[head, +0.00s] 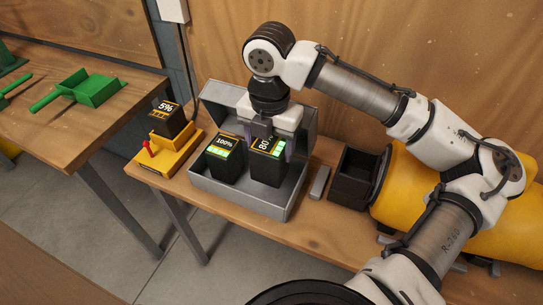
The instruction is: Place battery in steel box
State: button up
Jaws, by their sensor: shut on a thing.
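An open steel box (244,200) stands on the wooden bench with its lid raised at the back. A black battery marked 100% (224,163) sits upright in its left part. A second black battery (266,166), its label turned sideways and partly covered, is upright in the right part of the box. My gripper (270,142) is above the box and shut on this second battery. I cannot tell whether that battery touches the box floor.
A yellow charger (166,153) with a red lever holds a battery marked 5% (168,118) left of the box. An open dark container (352,178) and a large yellow cylinder (405,190) stand to the right. A green dustpan (92,88) lies on the left table.

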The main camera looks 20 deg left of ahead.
notch_tip(320, 180, down, 4)
jog(key=b, duration=0.3)
jog(key=shift+r, duration=0.25)
jog(key=shift+w+f+b, duration=0.15)
jog(key=shift+w+b, duration=0.15)
jog(key=shift+b, duration=0.05)
jog(key=shift+w, duration=0.1)
jog(key=shift+f, duration=0.4)
jog(key=shift+f, duration=0.1)
jog(key=o, duration=1.2)
jog(key=shift+s+f, duration=0.1)
jog(key=shift+s, duration=0.1)
